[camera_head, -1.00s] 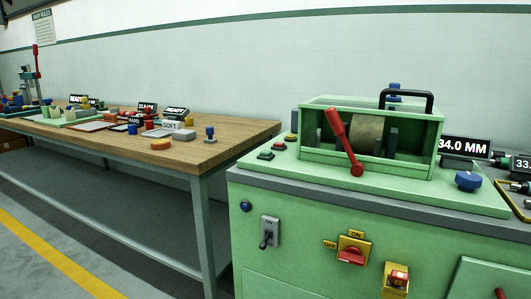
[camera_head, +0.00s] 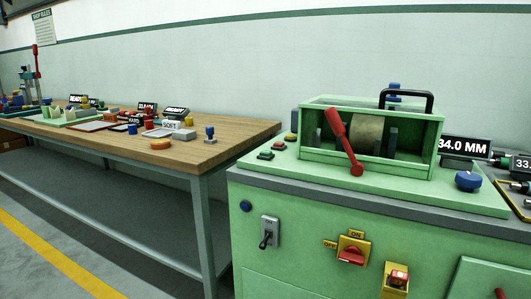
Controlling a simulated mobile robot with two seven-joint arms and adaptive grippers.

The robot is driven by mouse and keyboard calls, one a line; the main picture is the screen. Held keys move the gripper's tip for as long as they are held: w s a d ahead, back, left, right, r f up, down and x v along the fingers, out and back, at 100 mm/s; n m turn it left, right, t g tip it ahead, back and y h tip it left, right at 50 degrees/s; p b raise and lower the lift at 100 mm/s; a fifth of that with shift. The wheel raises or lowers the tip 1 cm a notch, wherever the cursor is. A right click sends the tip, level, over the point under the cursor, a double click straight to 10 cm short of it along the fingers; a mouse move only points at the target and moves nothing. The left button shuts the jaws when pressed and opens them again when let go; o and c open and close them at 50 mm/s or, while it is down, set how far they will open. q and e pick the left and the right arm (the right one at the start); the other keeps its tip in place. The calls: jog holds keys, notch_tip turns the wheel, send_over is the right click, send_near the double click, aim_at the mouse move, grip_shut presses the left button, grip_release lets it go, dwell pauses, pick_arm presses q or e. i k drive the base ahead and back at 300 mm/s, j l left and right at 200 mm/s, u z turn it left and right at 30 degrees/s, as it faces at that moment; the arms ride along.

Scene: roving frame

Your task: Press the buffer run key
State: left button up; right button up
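The buffer appears to be the green open-fronted housing (camera_head: 312,157) with a tan wheel (camera_head: 367,131) inside, on the green cabinet at right. A red lever (camera_head: 345,143) crosses its front, and a black handle arches above it. To its left on the green base plate (camera_head: 405,196) sit small keys: a dark green one (camera_head: 265,155) in front, a red one (camera_head: 279,145) behind it, and a yellow one (camera_head: 291,137) farther back. I cannot read any label that marks the run key. Neither of my grippers is in view.
The cabinet front has a toggle switch (camera_head: 269,232), a red-and-yellow ON/OFF rotary switch (camera_head: 350,250) and a red button on a yellow box (camera_head: 396,279). A blue knob (camera_head: 468,181) and a 34.0 MM display (camera_head: 465,147) are at right. A cluttered wooden bench (camera_head: 232,140) stands left.

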aim_at(264, 153)
jog(key=i+j+z, duration=0.1)
jog(key=j, duration=0.4)
jog(key=i+j+z, duration=0.15)
jog(key=j, duration=0.3)
jog(key=j+z, duration=0.1)
jog(key=j, duration=0.4)
